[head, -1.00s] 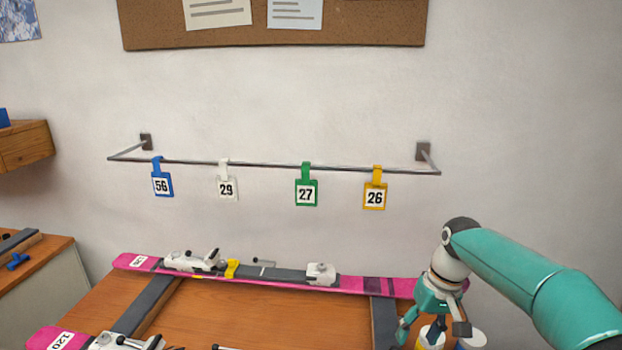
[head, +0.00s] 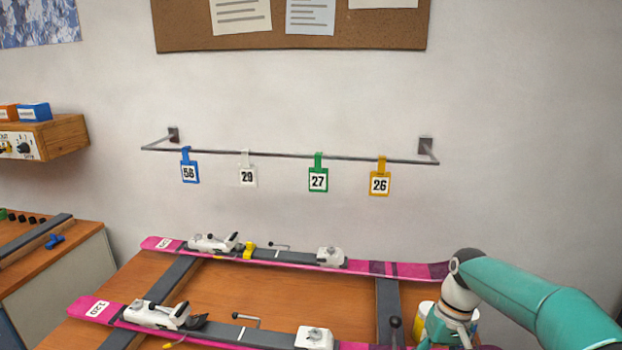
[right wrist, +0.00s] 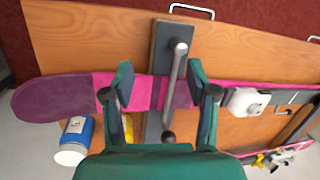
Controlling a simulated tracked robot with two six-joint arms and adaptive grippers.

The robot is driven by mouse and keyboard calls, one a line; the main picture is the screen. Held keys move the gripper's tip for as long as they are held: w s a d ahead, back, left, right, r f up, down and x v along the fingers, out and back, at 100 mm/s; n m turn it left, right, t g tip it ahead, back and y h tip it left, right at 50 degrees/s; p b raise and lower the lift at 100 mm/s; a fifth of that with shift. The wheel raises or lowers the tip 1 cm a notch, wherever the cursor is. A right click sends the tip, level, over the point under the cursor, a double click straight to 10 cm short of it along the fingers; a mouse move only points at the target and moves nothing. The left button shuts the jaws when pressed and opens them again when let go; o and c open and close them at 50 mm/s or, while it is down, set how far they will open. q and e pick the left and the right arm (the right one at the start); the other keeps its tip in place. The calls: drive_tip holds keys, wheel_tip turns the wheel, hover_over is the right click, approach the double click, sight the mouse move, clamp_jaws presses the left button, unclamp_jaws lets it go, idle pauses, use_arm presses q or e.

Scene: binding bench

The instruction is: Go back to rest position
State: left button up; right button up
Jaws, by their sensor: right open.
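My right gripper (right wrist: 160,75) is open in the right wrist view, with nothing between its fingers. It hangs over the bench above a pink ski (right wrist: 85,92); whether it touches anything below cannot be told. In the head view my right arm comes in from the right, with its gripper low at the right end of the bench and the fingertips largely out of sight. My left gripper is not in view.
Two pink skis, the far one (head: 405,268) and the near one (head: 110,311), lie on the wooden bench (head: 262,291). A knobbed metal rod (right wrist: 174,88) lies below my right gripper. A blue-and-white jar (right wrist: 75,138) stands nearby. Numbered tags hang on the wall rail (head: 280,155).

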drive_tip(key=s+a+f+m, duration=0.1)
drive_tip(key=s+a+f, duration=0.2)
drive_tip(key=s+f, duration=0.4)
drive_tip(key=s+a+f+t+y, duration=0.1)
drive_tip(key=s+a+f, duration=0.3)
drive_tip(key=s+f, duration=0.4)
drive_tip(key=s+a+f+m+t, duration=0.1)
drive_tip(key=s+a+f, duration=0.3)
drive_tip(key=s+f, duration=0.4)
drive_tip(key=shift+s+a+f+m+y, duration=0.25)
drive_tip(key=shift+f+m+y, duration=0.05)
drive_tip(key=shift+f, duration=1.7)
